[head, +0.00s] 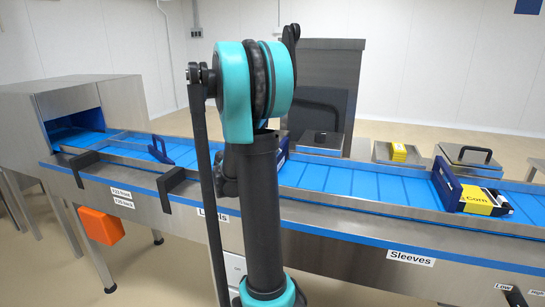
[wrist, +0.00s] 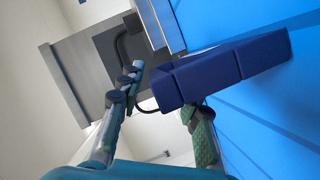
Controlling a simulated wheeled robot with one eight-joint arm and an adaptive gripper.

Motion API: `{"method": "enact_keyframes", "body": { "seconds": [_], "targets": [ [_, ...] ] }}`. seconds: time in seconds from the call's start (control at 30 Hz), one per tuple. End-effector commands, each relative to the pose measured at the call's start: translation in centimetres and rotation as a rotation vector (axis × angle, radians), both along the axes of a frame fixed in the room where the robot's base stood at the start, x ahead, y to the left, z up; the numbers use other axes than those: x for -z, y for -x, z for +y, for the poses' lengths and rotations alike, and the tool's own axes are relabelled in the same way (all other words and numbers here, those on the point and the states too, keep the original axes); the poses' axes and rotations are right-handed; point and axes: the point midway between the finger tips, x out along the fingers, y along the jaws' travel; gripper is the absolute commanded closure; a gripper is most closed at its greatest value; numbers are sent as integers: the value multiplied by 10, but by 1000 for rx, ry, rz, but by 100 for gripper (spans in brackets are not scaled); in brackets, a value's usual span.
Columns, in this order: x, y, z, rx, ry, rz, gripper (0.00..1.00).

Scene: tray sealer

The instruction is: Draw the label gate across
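A dark blue block-shaped piece (wrist: 225,67), which looks like the label gate, lies over the blue belt in the wrist view. In the head view, a small dark blue part (head: 283,154) shows just right of my arm, above the belt; my arm hides most of that spot. My gripper (wrist: 164,90) has its fingers spread, one on each side of the near end of the blue piece. The right finger's green pad is partly behind the piece. I cannot tell whether either finger touches it. In the head view the gripper is mostly hidden behind my arm.
The blue conveyor belt (head: 355,183) runs across, with metal rails. A steel tunnel (head: 90,100) stands left. Another dark blue gate (head: 160,150) is on the belt at left. A blue gate with a yellow corn sleeve (head: 480,200) is at right. Black brackets (head: 172,186) jut from the front.

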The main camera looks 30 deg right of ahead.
Motion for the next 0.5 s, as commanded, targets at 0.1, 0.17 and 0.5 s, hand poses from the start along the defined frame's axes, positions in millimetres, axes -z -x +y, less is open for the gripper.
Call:
{"method": "enact_keyframes", "body": {
  "seconds": [0.1, 0.17, 0.5],
  "targets": [
    [-3, 5, 15, -5, 0, 0, 66],
    [-6, 9, 25, -4, 0, 1, 66],
    [-19, 32, 85, -6, 0, 0, 66]
  ]
}}
